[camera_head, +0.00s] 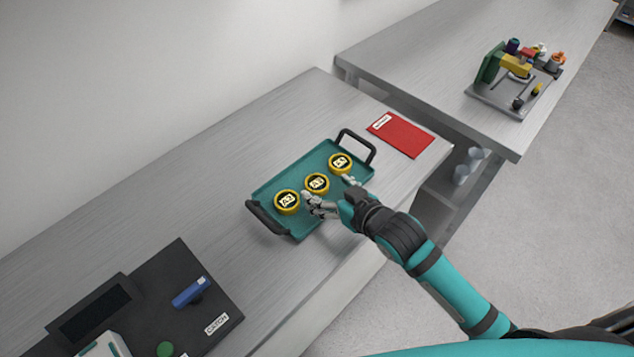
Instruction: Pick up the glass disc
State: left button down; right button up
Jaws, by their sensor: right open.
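Three round discs with yellow rims and dark, labelled faces lie in a row on a teal tray (266,190). They are the left disc (287,201), the middle disc (317,183) and the right disc (340,163). I cannot tell which one is the glass disc, or whether their dark faces are glass. My right gripper (327,190) is open over the front of the tray, its fingers spread just in front of the middle disc. It appears empty, and contact with a disc cannot be made out. My left gripper is out of view.
The tray has two black handles. A red mat (402,136) lies behind it to the right. A black device (190,255) with a blue lever stands at front left. A second table (430,70) carries a coloured apparatus (515,75). Clear glassware (466,167) sits on a low shelf.

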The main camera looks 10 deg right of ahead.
aim_at(319, 185)
jog(key=p+x, duration=0.1)
jog(key=x, duration=0.3)
jog(key=shift+w+f, duration=0.1)
jog(key=shift+w, duration=0.15)
jog(key=shift+s, duration=0.1)
jog(key=shift+c, duration=0.2)
